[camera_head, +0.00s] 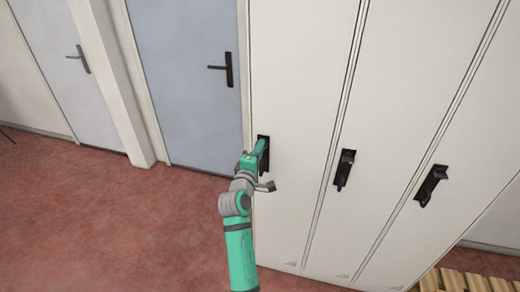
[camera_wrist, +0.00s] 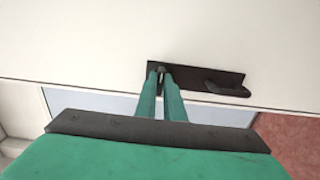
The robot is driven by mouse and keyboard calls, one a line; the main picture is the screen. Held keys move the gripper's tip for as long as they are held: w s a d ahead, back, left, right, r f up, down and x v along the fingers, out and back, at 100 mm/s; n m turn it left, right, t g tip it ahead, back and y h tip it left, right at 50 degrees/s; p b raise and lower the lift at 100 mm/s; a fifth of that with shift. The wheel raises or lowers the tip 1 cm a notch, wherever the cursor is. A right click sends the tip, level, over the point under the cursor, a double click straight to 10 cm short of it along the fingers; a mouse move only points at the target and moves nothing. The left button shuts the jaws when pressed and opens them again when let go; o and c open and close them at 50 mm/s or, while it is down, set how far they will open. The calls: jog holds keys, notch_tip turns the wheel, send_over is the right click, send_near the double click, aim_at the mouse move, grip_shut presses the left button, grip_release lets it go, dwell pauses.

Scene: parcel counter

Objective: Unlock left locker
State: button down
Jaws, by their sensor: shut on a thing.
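The left locker (camera_head: 300,70) is a tall cream door at the left of a row of three. Its black lock plate (camera_head: 265,167) is partly hidden behind my gripper (camera_head: 263,143) in the head view. The wrist view shows the dark plate (camera_wrist: 200,72) with a black handle (camera_wrist: 230,91) towards its right end. The two green fingers of my gripper (camera_wrist: 166,75) are close together at the plate's left end, shut on a small dark lock piece. The fingers hide most of this piece, so its exact shape and turn cannot be told. The locker door looks closed.
The middle locker's handle (camera_head: 344,170) and the right locker's handle (camera_head: 430,186) are to the right. A blue-grey door (camera_head: 185,70) with a black lever stands to the left. A wooden slatted item (camera_head: 460,285) is at the lower right. The red floor (camera_head: 120,220) at the left is clear.

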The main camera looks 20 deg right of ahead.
jog(key=m, duration=1.7)
jog(key=shift+m, duration=0.3)
dwell(0.4)
jog(key=c, duration=1.9)
grip_release()
jog(key=shift+o, duration=0.2)
